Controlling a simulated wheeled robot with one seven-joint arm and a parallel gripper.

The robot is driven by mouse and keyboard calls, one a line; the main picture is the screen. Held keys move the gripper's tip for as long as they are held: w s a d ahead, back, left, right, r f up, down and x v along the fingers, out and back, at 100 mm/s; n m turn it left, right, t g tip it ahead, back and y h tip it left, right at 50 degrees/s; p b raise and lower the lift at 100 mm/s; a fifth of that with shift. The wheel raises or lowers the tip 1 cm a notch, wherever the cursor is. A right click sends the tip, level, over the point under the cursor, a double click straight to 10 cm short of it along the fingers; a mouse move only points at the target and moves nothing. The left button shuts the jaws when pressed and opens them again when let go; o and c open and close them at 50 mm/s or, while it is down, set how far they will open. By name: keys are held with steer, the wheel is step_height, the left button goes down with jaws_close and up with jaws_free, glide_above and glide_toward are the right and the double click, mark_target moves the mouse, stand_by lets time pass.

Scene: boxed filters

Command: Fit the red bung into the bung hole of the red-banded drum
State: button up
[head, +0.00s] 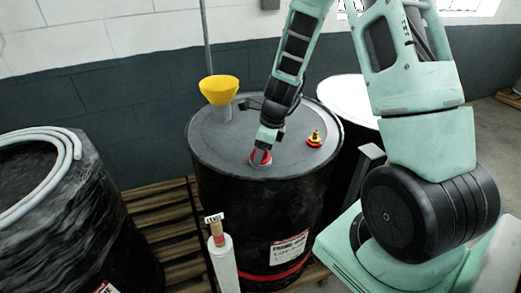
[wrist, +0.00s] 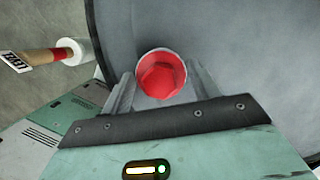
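The red-banded drum (head: 215,165) is dark, with a grey top and a red stripe low on its side. My gripper (head: 261,156) points down at the near part of the drum top. The red bung (head: 258,161) is between its fingertips, close to the top surface. In the wrist view the bung (wrist: 162,78) is a round red piece with a pale rim, and a finger of my gripper (wrist: 163,90) lies against each side. The bung hole is not visible, and I cannot tell whether the bung is above it or in it.
A yellow funnel (head: 219,90) and a red-and-yellow fitting (head: 314,139) stand on the drum top. A white cylinder with a labelled wooden handle (head: 215,232) stands in front. A wrapped drum (head: 100,215) with a coiled hose (head: 72,150) is at left. Wooden pallet slats (head: 160,213) lie between.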

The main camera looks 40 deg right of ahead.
steer(key=shift+o, duration=1.2)
steer(key=v, duration=1.7)
steer(key=shift+r+p, duration=0.15)
steer(key=shift+p, duration=0.2)
steer(key=shift+d, duration=0.1)
